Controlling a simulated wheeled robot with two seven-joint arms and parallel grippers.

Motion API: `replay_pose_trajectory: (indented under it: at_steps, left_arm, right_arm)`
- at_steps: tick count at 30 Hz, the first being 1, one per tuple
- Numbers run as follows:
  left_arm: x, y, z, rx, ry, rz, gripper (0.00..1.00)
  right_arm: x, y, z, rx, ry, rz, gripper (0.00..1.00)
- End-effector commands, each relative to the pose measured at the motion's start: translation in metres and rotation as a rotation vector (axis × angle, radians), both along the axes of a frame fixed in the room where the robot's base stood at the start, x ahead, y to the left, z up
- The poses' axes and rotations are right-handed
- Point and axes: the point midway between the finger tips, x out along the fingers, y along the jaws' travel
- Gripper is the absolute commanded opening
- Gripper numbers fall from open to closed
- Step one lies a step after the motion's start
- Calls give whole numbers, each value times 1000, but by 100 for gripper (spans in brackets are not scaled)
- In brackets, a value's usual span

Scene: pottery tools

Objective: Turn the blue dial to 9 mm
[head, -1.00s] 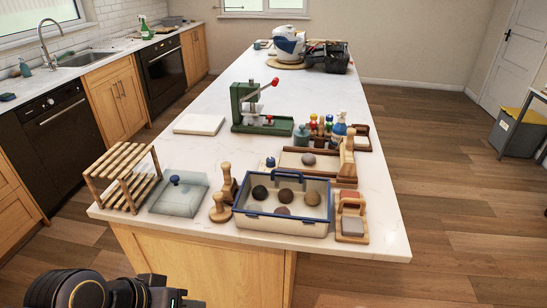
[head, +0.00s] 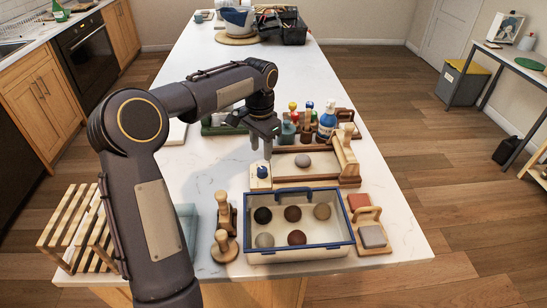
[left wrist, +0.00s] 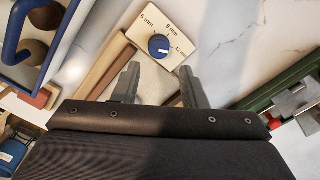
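The blue dial (head: 263,171) sits on a small pale plate (head: 259,183) at the left end of a wooden-framed board, behind the tray. In the left wrist view the dial (left wrist: 159,46) shows from above, with a scale of 6 mm, 9 mm and 12 mm printed on its plate (left wrist: 183,27). A short white mark on the dial seems to point towards 12 mm. My left gripper (head: 261,151) hangs above the dial, pointing down. Its fingers (left wrist: 160,78) are apart with nothing between them, and do not touch the dial. My right gripper is not in view.
A blue-rimmed tray (head: 302,253) with several clay balls stands in front of the dial. Wooden stamps (head: 223,228) stand left of it. Bottles (head: 326,122) stand behind the board. The white tabletop farther back is mostly clear.

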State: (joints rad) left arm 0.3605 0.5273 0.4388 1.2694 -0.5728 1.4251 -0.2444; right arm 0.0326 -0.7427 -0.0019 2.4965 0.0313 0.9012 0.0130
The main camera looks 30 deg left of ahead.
Motion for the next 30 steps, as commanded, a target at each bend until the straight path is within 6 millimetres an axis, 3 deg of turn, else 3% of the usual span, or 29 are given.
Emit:
replay_pose_trajectory:
  at_steps: [13,25,30]
  left_arm:
    - [-1,-1,-64,-2,3,-1,39]
    - [-1,0,-75,0,-1,0,39]
    - [-1,0,-75,-1,-1,0,19]
  right_arm:
    - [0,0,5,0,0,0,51]
    - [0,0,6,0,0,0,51]
    - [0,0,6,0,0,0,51]
